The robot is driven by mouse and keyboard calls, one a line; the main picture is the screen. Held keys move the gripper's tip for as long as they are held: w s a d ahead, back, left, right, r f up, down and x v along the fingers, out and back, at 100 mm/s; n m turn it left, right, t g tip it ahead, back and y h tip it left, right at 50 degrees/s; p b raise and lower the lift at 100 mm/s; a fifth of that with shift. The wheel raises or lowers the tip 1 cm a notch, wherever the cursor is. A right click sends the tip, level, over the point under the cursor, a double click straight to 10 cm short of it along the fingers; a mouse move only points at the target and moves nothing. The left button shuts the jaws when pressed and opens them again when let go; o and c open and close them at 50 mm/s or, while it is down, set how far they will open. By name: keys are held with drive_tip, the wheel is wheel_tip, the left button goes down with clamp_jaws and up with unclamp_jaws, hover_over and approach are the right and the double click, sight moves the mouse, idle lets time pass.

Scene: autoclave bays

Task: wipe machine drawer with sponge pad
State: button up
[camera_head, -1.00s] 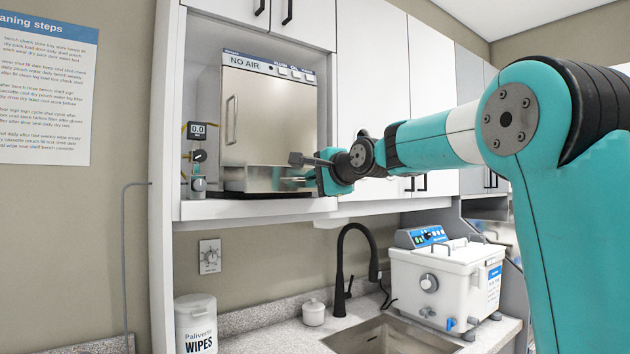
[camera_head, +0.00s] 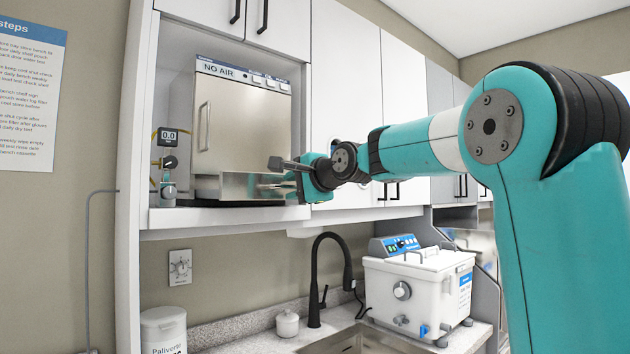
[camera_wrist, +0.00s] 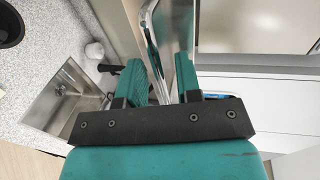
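The machine is a steel-fronted autoclave (camera_head: 240,125) marked "NO AIR", in an open cabinet bay at left in the head view. My gripper (camera_head: 290,180) is at the drawer's right end in the head view. Contact with the rim is unclear. I cannot make out a sponge pad.
A gauge and valve (camera_head: 168,165) stand left of the autoclave. Below are a black faucet (camera_head: 318,280), a sink (camera_head: 355,342), a white bath unit (camera_head: 415,292), a small white jar (camera_head: 287,323) and a wipes tub (camera_head: 163,330). Closed cabinet doors (camera_head: 350,80) flank the bay.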

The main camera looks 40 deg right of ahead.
drive_tip(key=b+v, duration=0.3)
drive_tip(key=v, duration=1.3)
drive_tip(key=shift+s, duration=0.4)
